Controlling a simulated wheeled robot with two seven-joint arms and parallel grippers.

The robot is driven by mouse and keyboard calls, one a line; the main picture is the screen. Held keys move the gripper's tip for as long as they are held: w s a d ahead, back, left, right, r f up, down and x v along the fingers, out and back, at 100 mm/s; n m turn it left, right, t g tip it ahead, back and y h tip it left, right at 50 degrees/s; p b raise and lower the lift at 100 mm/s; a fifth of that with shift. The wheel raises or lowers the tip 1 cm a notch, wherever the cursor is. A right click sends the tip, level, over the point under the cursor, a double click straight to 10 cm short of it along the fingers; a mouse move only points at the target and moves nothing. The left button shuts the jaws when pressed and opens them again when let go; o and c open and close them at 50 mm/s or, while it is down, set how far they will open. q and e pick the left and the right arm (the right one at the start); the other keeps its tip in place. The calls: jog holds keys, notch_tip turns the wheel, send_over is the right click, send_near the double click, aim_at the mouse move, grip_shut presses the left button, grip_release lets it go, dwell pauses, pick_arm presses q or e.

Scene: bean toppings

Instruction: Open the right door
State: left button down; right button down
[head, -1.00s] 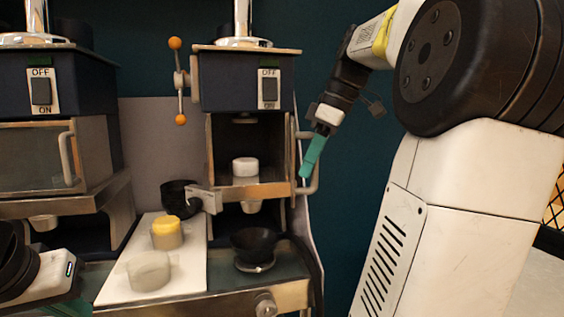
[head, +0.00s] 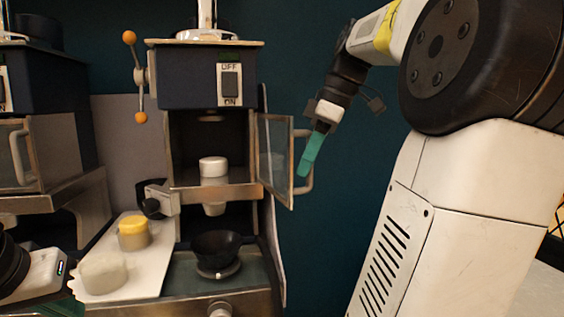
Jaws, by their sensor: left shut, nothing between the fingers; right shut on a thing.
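The right machine's glass door (head: 275,160) stands swung open to the right. Its compartment (head: 190,150) is exposed, with a white-topped piece (head: 213,168) inside. The door's handle (head: 304,182) sticks out on its right side. My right gripper (head: 309,163) is shut on that handle, its green fingers pointing down; the exact contact is partly hidden by the fingers. My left gripper (head: 66,306) is low at the left edge, shut and empty, cut off by the frame. The left machine's door (head: 52,150) is only partly in view.
A white board (head: 150,275) holds a yellow-topped cup (head: 133,233) and a pale, see-through cup (head: 103,273). A black bowl (head: 218,247) stands below the right machine. A lever with orange knobs (head: 130,38) is at its left side. The dark wall right of the door is clear.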

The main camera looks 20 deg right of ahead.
jog(key=shift+s+d, duration=0.15)
jog(key=shift+s, duration=0.1)
jog(key=c, duration=1.4)
grip_release()
jog(key=shift+s, duration=0.15)
jog(key=v, duration=0.7)
jog(key=shift+r, duration=0.4)
